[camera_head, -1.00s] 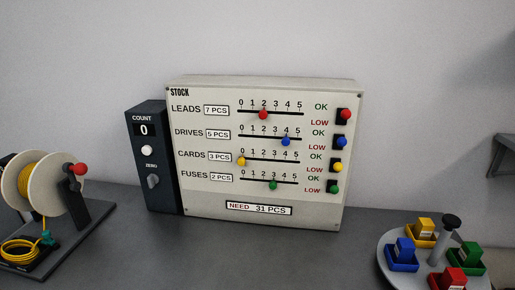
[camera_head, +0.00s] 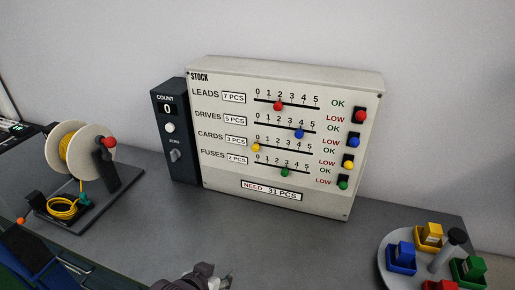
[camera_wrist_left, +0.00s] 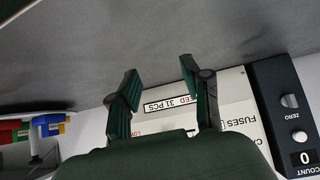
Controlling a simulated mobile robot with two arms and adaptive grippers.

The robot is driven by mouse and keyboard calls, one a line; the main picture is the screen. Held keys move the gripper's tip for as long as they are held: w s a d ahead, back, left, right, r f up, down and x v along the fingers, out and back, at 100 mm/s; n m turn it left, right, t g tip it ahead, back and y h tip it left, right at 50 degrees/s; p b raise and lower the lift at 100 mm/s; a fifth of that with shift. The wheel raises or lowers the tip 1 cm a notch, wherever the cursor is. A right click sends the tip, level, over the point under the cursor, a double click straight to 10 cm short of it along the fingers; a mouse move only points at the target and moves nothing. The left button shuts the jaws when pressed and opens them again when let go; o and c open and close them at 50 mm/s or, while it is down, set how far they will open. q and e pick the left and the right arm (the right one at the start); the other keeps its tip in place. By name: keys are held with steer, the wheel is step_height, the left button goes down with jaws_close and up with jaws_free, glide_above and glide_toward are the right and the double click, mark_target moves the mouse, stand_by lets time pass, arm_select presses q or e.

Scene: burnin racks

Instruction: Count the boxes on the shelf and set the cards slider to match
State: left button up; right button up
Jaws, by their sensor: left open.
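The grey stock panel (camera_head: 270,205) stands on the bench against the wall. Its cards slider, a yellow knob (camera_head: 256,147), sits at 0. The leads knob (camera_head: 278,106) is red at 2, the drives knob (camera_head: 299,133) blue at 4, and the fuses knob (camera_head: 285,172) green at 3. My left gripper (camera_head: 222,277) is at the bottom edge of the head view, in front of the panel and apart from it. In the left wrist view it (camera_wrist_left: 158,70) is open and empty, with the panel upside down behind the fingers. No shelf boxes are identifiable. My right gripper is not in view.
A dark count box (camera_head: 167,107) reading 0 adjoins the panel's left side. A cable reel (camera_head: 88,150) stands further left. A round tray (camera_head: 425,284) with coloured bins is at the right. A blue object (camera_head: 30,262) fills the lower-left corner. Bench before the panel is clear.

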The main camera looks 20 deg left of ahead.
arm_select(q)
steer(key=w+r+t, duration=0.4)
steer(key=w+r, duration=0.3)
steer(key=w, duration=0.1)
steer(key=n+t, duration=0.2)
steer(key=t, duration=0.3)
glide_toward(255, 150)
steer(key=shift+h, duration=0.4)
steer(key=w+p, duration=0.3)
steer(key=w, duration=0.5)
steer(key=shift+r+p, duration=0.15)
steer(key=shift+p, duration=0.2)
steer(key=shift+w+d, duration=0.1)
steer(key=shift+w, duration=0.7)
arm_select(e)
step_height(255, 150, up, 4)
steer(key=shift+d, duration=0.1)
arm_select(q)
steer(key=c, duration=0.8)
jaws_close()
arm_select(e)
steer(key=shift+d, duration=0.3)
